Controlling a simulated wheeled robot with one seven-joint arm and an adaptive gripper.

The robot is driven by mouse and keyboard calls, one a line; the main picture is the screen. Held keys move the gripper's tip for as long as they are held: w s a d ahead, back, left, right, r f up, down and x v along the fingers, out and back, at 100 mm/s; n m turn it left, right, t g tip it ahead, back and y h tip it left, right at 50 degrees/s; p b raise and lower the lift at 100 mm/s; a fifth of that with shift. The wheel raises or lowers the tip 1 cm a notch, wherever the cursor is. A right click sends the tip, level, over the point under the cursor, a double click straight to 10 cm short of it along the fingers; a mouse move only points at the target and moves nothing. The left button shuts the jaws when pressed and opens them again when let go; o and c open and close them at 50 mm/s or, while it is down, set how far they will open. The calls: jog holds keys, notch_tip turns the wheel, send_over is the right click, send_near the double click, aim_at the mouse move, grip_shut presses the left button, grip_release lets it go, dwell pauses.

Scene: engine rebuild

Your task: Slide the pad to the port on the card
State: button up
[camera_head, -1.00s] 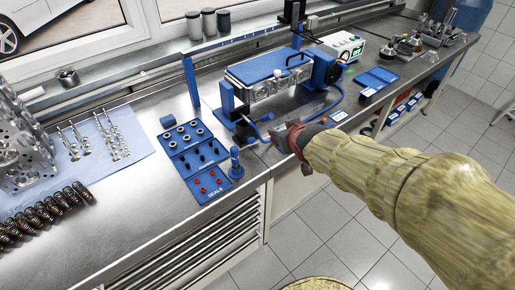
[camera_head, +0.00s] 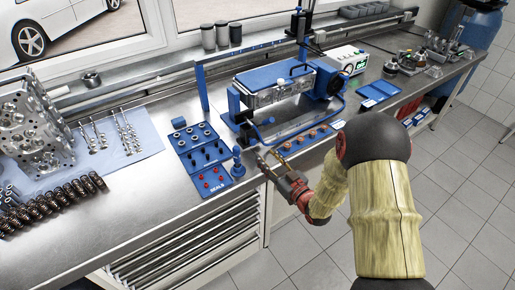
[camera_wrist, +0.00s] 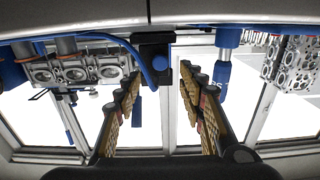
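A cylinder head (camera_head: 268,96) with a blue top lies on a blue fixture on the bench. A row of copper-coloured discs (camera_head: 303,137) runs along its front; in the wrist view, round ports (camera_wrist: 75,72) show beside them. A dark block (camera_head: 247,134) with a blue hose stands at the row's left end, also central in the wrist view (camera_wrist: 153,52); I cannot tell whether it is the pad. A small card (camera_head: 337,125) lies at the row's right end, its print unreadable. My gripper (camera_head: 272,160) is open and empty at the bench's front edge, just short of the block.
A blue seals tray (camera_head: 203,161) and a blue post with a round knob (camera_head: 237,163) stand left of my gripper. A white device with a green display (camera_head: 347,60) stands behind.

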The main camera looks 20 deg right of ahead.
aim_at(255, 143)
jog(key=b+x, duration=0.1)
jog(key=x, duration=0.6)
jog(key=shift+w+a, duration=0.1)
jog(key=shift+w, duration=0.1)
jog(key=shift+c, duration=0.3)
grip_shut()
dwell(0.5)
